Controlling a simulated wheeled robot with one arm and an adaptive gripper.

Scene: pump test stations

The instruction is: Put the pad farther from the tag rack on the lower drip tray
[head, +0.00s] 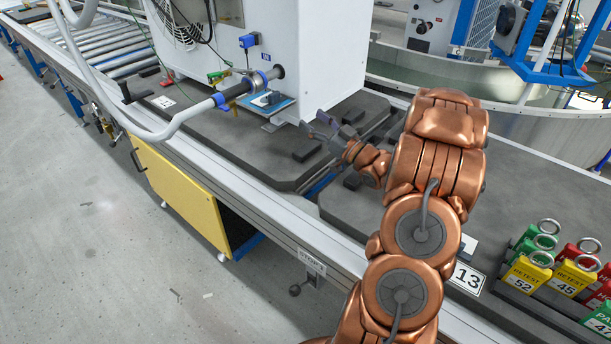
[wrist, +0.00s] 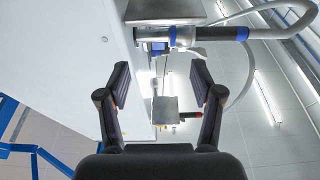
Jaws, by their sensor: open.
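My gripper (head: 322,124) is open beside the lower right corner of the white cabinet. In the wrist view its two fingers (wrist: 160,82) are spread, with nothing between them held. A small tray with a blue edge (head: 274,109) sits low at the cabinet front, under the pipe fitting, with a dark item (head: 267,98) on it. The wrist view shows two grey metal plates, one at the top (wrist: 165,10) and one between the fingers (wrist: 165,108); I cannot tell which is a drip tray. The tag rack (head: 535,300) is at the right. I cannot identify either pad for certain.
The white cabinet (head: 325,50) stands close to my gripper. A grey hose (head: 150,132) with blue collars runs to its front. Dark blocks (head: 306,148) lie on the grey platform (head: 250,155).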

